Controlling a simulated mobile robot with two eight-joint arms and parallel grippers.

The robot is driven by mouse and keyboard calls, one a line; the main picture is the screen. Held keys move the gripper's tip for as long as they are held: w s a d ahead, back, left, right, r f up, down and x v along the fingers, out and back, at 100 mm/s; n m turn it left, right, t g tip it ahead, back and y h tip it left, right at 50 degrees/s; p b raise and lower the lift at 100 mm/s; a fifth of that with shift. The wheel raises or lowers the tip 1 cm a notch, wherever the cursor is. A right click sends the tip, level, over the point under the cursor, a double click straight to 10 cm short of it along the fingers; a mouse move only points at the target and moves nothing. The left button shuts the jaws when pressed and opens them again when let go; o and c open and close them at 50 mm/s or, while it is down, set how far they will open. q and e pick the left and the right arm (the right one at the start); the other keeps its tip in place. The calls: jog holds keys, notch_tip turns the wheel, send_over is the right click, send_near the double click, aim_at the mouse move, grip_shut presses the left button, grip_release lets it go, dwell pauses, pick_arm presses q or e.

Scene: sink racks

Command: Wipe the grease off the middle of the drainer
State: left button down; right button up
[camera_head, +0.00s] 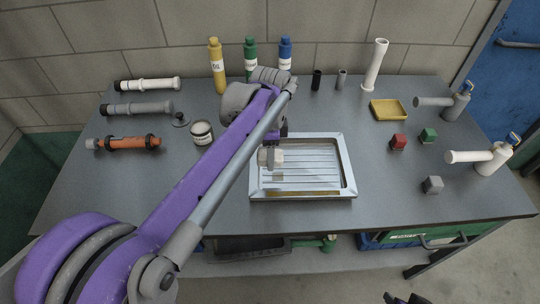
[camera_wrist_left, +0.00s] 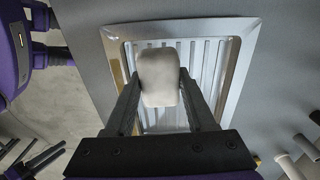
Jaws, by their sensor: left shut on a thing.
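The drainer (camera_head: 350,165) is a shiny metal tray with ridges, lying near the table's front; it also fills the middle of the left wrist view (camera_wrist_left: 240,60). My left gripper (camera_head: 270,152) is over its left part, shut on a whitish block, apparently a sponge (camera_wrist_left: 159,78). Whether the block touches the ridges I cannot tell. A yellow-brown strip (camera_head: 303,193) shows along the drainer's front side. No clear grease patch shows on the visible ridges; the block and gripper hide part of them. Dark tips, seemingly of my right gripper (camera_head: 404,298), barely show at the bottom edge.
Yellow, green and blue bottles (camera_head: 217,66) stand at the back. Pipes (camera_head: 136,108) and a tin (camera_head: 202,132) are on the left. A yellow tray (camera_head: 389,110), red, green and grey blocks and two pale dispensers (camera_head: 492,158) are on the right. Table around the drainer is clear.

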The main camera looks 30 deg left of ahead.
pick_arm(q)
jog(key=shift+r, duration=0.65)
jog(key=shift+w+r+p, duration=0.1)
jog(key=shift+r+p, duration=1.2)
jog(key=shift+r, duration=0.3)
jog(key=shift+f, duration=0.1)
